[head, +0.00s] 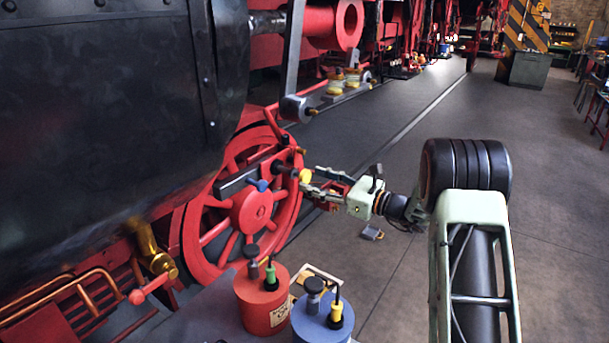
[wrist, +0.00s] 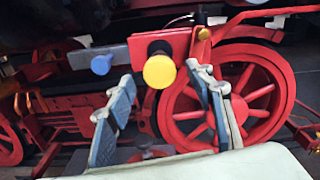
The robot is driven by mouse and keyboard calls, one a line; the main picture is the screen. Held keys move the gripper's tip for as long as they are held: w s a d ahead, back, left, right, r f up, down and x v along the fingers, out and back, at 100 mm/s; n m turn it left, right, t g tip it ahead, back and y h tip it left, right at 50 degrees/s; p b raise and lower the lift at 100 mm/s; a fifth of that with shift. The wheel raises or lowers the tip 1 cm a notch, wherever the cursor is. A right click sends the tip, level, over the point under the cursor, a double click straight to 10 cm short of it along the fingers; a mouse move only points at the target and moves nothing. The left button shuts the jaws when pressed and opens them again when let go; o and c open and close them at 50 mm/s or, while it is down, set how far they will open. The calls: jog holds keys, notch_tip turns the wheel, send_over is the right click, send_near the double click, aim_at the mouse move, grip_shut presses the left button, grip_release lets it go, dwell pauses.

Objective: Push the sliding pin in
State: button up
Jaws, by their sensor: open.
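A round yellow knob (wrist: 160,71) faces the wrist camera, on the end of a dark pin (wrist: 159,47) at a red block (wrist: 178,42). It looks like the head of the sliding pin. It also shows in the head view (head: 305,175), beside the red spoked wheel (head: 212,229). My gripper (head: 314,183) points left at it from the right. In the wrist view its fingers are spread apart, one on each side of the knob, with nothing held. The head view does not show clearly whether the fingers touch the knob. The pin's far end is hidden.
A blue knob (wrist: 101,64) sits on the grey bar left of the yellow one. A red canister (head: 262,300) and a blue canister (head: 322,322) stand in the foreground. The dark boiler (head: 110,90) fills the upper left.

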aim_at(307, 178)
jog(key=shift+x, duration=1.9)
grip_shut()
